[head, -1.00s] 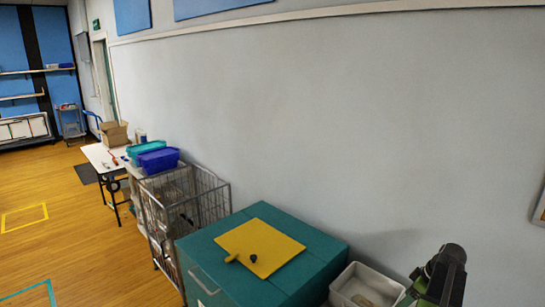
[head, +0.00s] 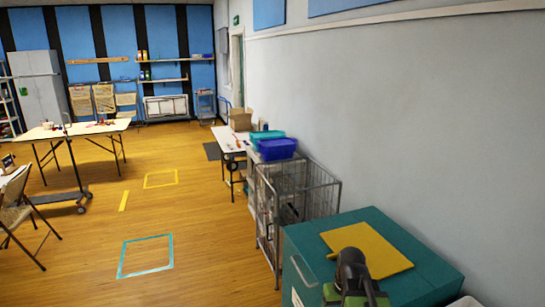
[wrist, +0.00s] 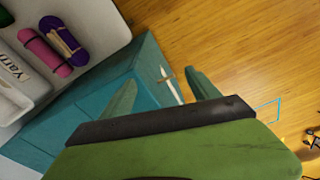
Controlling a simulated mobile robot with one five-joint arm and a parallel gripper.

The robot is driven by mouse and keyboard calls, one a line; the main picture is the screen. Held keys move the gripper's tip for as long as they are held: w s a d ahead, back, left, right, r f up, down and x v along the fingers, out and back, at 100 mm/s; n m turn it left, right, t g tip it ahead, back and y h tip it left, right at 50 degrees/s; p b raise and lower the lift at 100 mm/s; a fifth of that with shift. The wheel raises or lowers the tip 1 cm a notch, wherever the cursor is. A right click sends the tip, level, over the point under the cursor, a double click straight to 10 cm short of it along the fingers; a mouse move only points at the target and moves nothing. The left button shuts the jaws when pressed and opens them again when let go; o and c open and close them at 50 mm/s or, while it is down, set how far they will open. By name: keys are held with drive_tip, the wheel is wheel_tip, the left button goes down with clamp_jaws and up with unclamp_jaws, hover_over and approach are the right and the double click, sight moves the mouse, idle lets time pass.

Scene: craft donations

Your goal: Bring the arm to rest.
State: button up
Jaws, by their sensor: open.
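My gripper (wrist: 160,80) is open in the wrist view, its two green fingers apart with nothing between them. It points down past the edge of a teal cabinet (wrist: 95,95) towards the wooden floor. In the head view my black and green arm rises at the bottom, in front of the teal cabinet (head: 425,235). It covers the near part of a yellow board (head: 375,245) on the cabinet top. The fingers cannot be made out there.
A white tray (wrist: 22,98) labelled Yarn holds pink and purple yarn beside the cabinet. Open floor (head: 205,255) lies left, with taped outlines.

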drive_tip(key=s+a, duration=0.1)
drive_tip(key=a, duration=0.6)
wheel_tip(320, 180, down, 10)
drive_tip(key=s+d+b, duration=0.1)
drive_tip(key=s+b, duration=0.1)
drive_tip(key=b, duration=0.8)
drive_tip(key=shift+g, duration=0.4)
drive_tip(key=shift+s, duration=0.1)
drive_tip(key=shift+c, duration=0.2)
